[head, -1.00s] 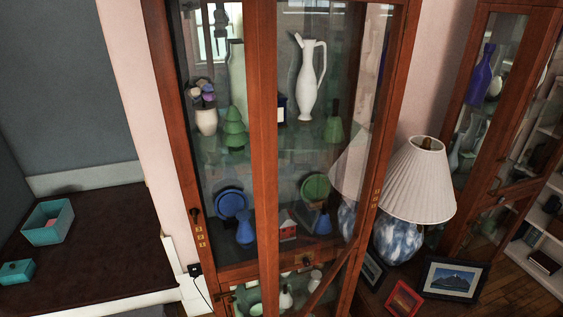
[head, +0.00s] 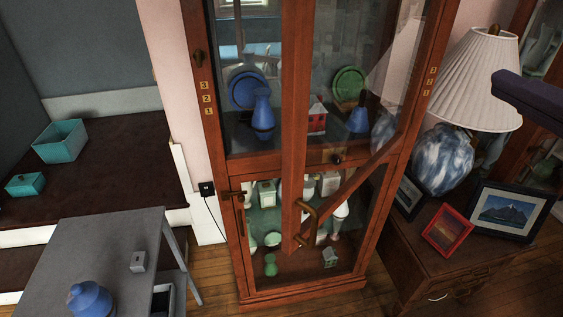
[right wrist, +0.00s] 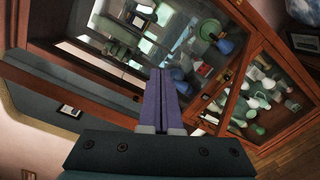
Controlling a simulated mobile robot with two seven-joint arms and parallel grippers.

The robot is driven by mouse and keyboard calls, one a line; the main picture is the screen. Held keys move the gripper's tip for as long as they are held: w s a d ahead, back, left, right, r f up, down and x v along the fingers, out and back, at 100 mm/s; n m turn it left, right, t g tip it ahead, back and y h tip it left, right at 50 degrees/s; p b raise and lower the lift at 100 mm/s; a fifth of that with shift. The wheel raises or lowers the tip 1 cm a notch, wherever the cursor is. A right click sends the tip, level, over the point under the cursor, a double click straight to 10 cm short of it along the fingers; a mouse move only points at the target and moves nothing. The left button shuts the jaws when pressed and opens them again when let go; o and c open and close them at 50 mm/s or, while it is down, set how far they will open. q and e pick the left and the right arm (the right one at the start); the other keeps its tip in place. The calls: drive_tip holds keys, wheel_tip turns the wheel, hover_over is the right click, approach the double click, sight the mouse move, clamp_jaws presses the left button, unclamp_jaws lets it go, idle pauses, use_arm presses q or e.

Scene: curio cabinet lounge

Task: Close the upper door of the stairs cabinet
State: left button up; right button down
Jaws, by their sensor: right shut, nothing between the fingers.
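The stairs cabinet (head: 213,130) is a tall brown wooden cabinet with glass, beside the dark stairs. Its upper door (head: 294,120) stands open, swung out toward me from the right side. Its free edge crosses the middle of the cabinet in the head view, with a brass handle (head: 309,220) low on it. The lower compartment looks shut. My right gripper (head: 503,82) enters at the right edge, in front of the lamp and right of the door. Its purple fingers are together and empty in the right wrist view (right wrist: 158,74). My left gripper is out of view.
Plates and blue vases (head: 263,112) stand inside the cabinet. Right of it, a lamp (head: 443,158) and picture frames (head: 506,209) stand on a low wooden chest (head: 440,272). A grey table (head: 95,245) with a blue pot (head: 89,299) stands front left.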

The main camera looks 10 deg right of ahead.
drive_tip(key=a+f+n+y+b, duration=0.3)
drive_tip(key=f+n+y+b, duration=0.2)
drive_tip(key=f+n+b, duration=0.3)
use_arm(q)
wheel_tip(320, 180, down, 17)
drive_tip(key=b, duration=0.5)
use_arm(e)
drive_tip(key=n+g+y, duration=0.3)
drive_tip(key=n+y, duration=0.3)
drive_tip(key=n, duration=0.6)
approach(301, 176)
drive_tip(key=p+x, duration=0.3)
drive_tip(key=x, duration=0.3)
drive_tip(key=shift+w+p, duration=0.1)
drive_tip(key=shift+p, duration=0.3)
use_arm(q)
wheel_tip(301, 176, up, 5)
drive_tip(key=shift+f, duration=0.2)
use_arm(e)
drive_tip(key=shift+w+a, duration=0.2)
drive_tip(key=shift+w, duration=0.1)
